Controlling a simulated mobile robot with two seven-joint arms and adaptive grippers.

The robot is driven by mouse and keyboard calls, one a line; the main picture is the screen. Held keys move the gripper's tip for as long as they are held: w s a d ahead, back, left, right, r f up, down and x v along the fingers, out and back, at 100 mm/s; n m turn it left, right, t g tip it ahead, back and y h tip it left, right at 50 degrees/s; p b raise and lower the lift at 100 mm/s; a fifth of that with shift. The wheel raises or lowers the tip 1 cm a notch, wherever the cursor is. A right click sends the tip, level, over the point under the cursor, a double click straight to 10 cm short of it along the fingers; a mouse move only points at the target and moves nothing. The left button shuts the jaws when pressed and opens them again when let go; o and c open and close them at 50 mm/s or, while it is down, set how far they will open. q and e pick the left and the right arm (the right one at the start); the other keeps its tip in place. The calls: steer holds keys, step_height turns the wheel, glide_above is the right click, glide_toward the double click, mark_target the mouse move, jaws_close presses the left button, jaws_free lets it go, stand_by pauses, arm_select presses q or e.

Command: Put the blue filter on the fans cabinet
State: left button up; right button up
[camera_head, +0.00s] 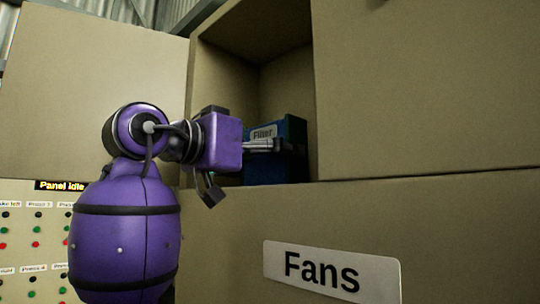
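The blue filter (292,165) is a blue box with a white "Filter" label, standing inside an open tan compartment in the upper middle. The fans cabinet (430,235) is the tan unit with a white "Fans" sign (332,272) below the compartment.
A tan cabinet door (100,70) stands open at the left of the compartment. A large tan panel (430,90) borders it on the right. A control panel (35,235) with red and green buttons is at the lower left, partly behind my arm.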

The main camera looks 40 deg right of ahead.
steer(key=shift+r, duration=0.15)
steer(key=shift+a, duration=0.35)
arm_select(q)
steer(key=shift+s+a+f+b, duration=0.2)
steer(key=shift+f+b, duration=0.15)
steer(key=shift+b, duration=0.05)
steer(key=shift+s+a+f+b, duration=0.15)
steer(key=shift+s+f+b, duration=0.05)
steer(key=shift+f+b, duration=0.2)
arm_select(e)
steer(key=s+a, duration=0.1)
steer(key=a, duration=1)
steer(key=shift+a, duration=0.2)
arm_select(q)
steer(key=shift+s+d, duration=0.1)
